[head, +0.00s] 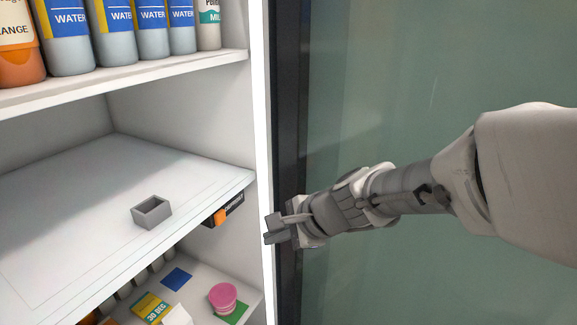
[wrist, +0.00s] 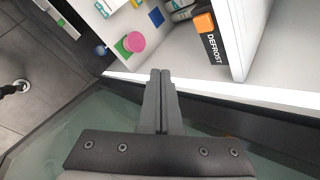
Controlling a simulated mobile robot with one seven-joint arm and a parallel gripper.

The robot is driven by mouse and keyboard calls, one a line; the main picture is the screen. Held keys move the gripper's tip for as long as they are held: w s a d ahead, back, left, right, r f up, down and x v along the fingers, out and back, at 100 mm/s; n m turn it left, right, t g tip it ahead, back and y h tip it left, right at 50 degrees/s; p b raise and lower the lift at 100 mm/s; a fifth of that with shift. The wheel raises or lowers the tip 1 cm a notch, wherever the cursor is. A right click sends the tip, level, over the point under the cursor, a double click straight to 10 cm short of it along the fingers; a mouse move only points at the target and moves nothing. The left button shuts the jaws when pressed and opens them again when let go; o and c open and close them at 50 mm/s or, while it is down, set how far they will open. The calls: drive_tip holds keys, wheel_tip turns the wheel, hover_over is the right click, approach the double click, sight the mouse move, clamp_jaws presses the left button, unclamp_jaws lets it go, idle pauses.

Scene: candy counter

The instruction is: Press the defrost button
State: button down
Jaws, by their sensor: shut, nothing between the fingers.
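The defrost button (wrist: 204,23) is an orange block on a black panel with the word DEFROST (wrist: 214,47), at the upper right of the wrist view. In the head view the orange button (head: 219,217) sits under the front right edge of the middle shelf. My gripper (head: 272,229) is shut and empty, at the cabinet's white right edge, to the right of and slightly below the button. In the wrist view my gripper's fingertips (wrist: 160,72) are together and apart from the button.
A small grey open box (head: 152,212) sits on the middle shelf (head: 75,200). Bottles (head: 110,30) stand on the upper shelf. A pink round tub (head: 223,297) and flat coloured cards lie on the lower shelf. A dark-framed glass door (head: 400,90) stands behind my arm.

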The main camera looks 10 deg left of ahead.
sight(220, 217)
drive_tip(key=shift+a, duration=0.15)
drive_tip(key=w+a+p, duration=0.2)
drive_tip(key=w+a, duration=0.1)
drive_tip(key=a, duration=0.5)
drive_tip(key=shift+w, duration=0.2)
drive_tip(key=shift+p, duration=0.3)
idle(1.6)
drive_tip(key=shift+w+a, duration=0.15)
drive_tip(key=shift+a, duration=0.2)
drive_tip(key=shift+w+a, duration=0.15)
drive_tip(key=shift+a, duration=0.3)
idle(0.7)
idle(0.4)
drive_tip(key=shift+s+d, duration=0.35)
drive_tip(key=shift+d, duration=0.5)
